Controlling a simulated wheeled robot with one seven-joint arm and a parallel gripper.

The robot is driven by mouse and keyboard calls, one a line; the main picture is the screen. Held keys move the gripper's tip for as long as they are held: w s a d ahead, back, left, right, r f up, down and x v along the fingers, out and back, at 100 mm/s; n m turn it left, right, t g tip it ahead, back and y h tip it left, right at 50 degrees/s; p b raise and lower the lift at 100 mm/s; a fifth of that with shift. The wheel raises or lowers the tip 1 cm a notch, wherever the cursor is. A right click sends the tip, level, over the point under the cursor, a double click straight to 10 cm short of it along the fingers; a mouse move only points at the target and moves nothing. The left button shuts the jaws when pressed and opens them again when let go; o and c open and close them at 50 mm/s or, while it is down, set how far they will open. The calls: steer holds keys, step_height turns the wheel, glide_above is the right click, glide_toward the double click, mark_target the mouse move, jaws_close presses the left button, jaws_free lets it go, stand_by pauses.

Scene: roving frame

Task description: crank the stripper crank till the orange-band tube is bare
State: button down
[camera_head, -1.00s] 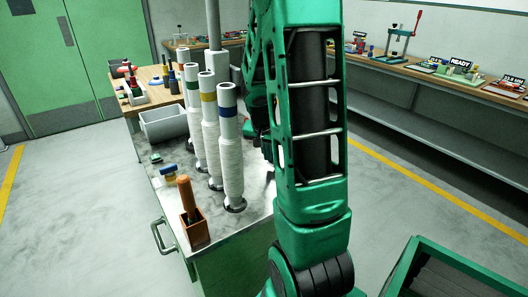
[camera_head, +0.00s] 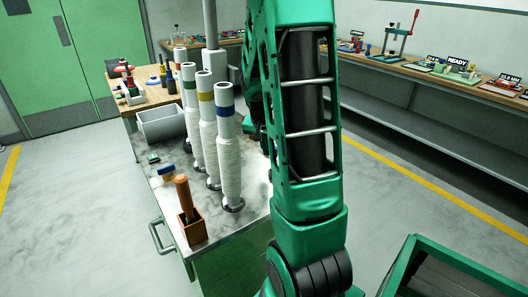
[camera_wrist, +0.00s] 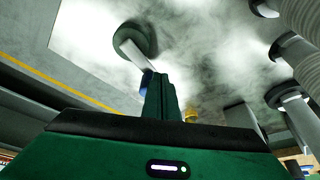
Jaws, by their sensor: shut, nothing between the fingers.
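Tall tubes wrapped in white yarn stand in a row on the bench. The blue-band tube (camera_head: 229,160) is nearest, then the yellow-band tube (camera_head: 209,140) and the green-band tube (camera_head: 193,120). Another tube (camera_head: 180,56) shows behind; its band colour is unclear, and I cannot pick out an orange band. In the wrist view, a dark green round part (camera_wrist: 134,40) with a pale bar stands over the bench top; it may belong to the crank. My gripper (camera_wrist: 158,78) is shut and empty, its fingers close to the bar's end; contact is unclear. The head view hides it behind my arm.
A wooden-handled tool sits in a brown box (camera_head: 192,230) at the bench's near corner. A grey bin (camera_head: 163,126) and a small brush-like item (camera_head: 167,173) lie left of the tubes. Lower tube ends (camera_wrist: 290,95) crowd the wrist view's right. A green crate (camera_head: 430,270) stands at lower right.

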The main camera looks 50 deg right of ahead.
steer(key=w+v, duration=0.1)
steer(key=v, duration=0.8)
steer(key=shift+w+a, duration=0.15)
steer(key=shift+a, duration=0.1)
steer(key=shift+r, duration=0.15)
